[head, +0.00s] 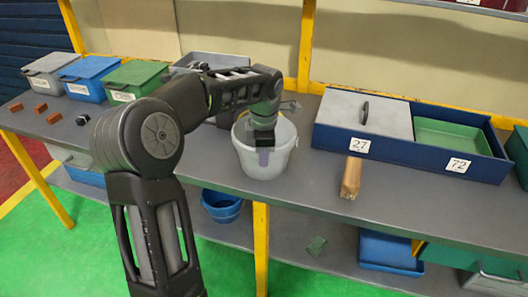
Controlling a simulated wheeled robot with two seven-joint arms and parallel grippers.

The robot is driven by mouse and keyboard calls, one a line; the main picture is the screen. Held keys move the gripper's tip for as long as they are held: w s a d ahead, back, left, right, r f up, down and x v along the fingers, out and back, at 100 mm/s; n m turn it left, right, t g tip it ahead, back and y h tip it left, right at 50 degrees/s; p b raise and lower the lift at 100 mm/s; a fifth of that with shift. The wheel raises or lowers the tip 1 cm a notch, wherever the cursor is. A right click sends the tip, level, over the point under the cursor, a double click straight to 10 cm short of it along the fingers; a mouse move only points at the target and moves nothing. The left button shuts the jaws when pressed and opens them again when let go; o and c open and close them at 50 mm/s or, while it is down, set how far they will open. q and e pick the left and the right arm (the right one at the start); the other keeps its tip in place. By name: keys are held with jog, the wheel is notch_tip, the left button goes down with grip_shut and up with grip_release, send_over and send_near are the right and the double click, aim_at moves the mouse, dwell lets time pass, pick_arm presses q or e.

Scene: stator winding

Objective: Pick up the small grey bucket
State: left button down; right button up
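The small grey bucket (278,164) stands upright on the grey bench top near its front edge, in the middle of the head view. My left gripper (263,156) points down at the bucket, and its end overlaps the bucket's near side and rim. The fingers are small and partly blend with the bucket, so I cannot tell whether they are open or touching it. My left forearm hides part of the bucket's far rim. My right gripper is not in view.
A blue tray (330,140) with a grey lid and a green insert stands to the right. A wooden block (351,178) lies in front of it. Lidded grey, blue and green boxes (130,78) stand at the left. A yellow post (306,45) rises behind. A blue bucket (222,205) sits below.

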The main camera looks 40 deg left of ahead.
pick_arm(q)
jog(key=shift+r, duration=0.1)
notch_tip(320, 180, up, 9)
jog(key=shift+r, duration=0.45)
dwell(0.6)
